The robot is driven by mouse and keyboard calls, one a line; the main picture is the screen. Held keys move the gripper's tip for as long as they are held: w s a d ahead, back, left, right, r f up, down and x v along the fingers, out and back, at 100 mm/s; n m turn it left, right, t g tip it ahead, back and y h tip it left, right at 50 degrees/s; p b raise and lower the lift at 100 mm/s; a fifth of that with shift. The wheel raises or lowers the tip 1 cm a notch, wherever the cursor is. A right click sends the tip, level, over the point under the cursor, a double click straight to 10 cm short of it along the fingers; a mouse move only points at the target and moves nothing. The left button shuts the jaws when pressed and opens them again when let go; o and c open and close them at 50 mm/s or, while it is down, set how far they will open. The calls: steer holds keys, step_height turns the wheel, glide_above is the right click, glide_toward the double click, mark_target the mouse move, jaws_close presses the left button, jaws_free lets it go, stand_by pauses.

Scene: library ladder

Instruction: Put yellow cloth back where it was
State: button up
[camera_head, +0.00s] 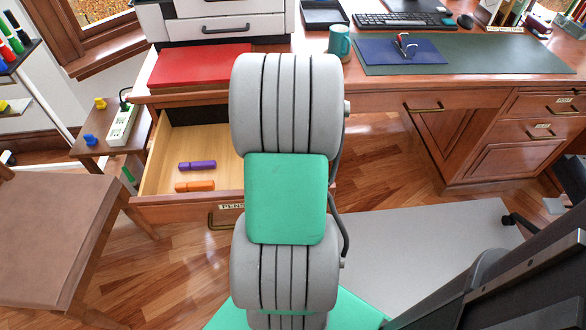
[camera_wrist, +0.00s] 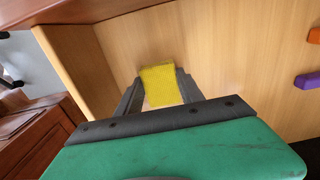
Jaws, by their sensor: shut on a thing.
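The yellow cloth (camera_wrist: 160,84) shows in the wrist view between the two fingers of my gripper (camera_wrist: 158,92). The gripper is shut on it. Behind and around it is the pale wood inside of the open drawer (camera_wrist: 225,55). I cannot tell whether the cloth touches the drawer floor. In the head view the open drawer (camera_head: 205,142) stands out from the desk, and my arm hides its right part, the gripper and the cloth.
A purple marker (camera_head: 197,165) and an orange marker (camera_head: 194,186) lie in the drawer, also at the right of the wrist view. A red folder (camera_head: 198,67) lies above it. A chair or stool (camera_head: 50,235) stands at left. Desk drawers (camera_head: 515,120) are shut at right.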

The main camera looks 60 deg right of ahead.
steer(key=o, duration=1.3)
step_height(320, 180, up, 12)
steer(key=p, duration=0.3)
steer(key=w+a+r+n, duration=0.2)
steer(key=w+a+n, duration=0.35)
steer(key=a, duration=0.75)
steer(key=a+n+t, duration=0.2)
steer(key=a+n, duration=0.2)
steer(key=a, duration=1.4)
steer(key=shift+w+a+f, duration=0.15)
steer(key=shift+w+a, duration=0.05)
steer(key=shift+w, duration=0.2)
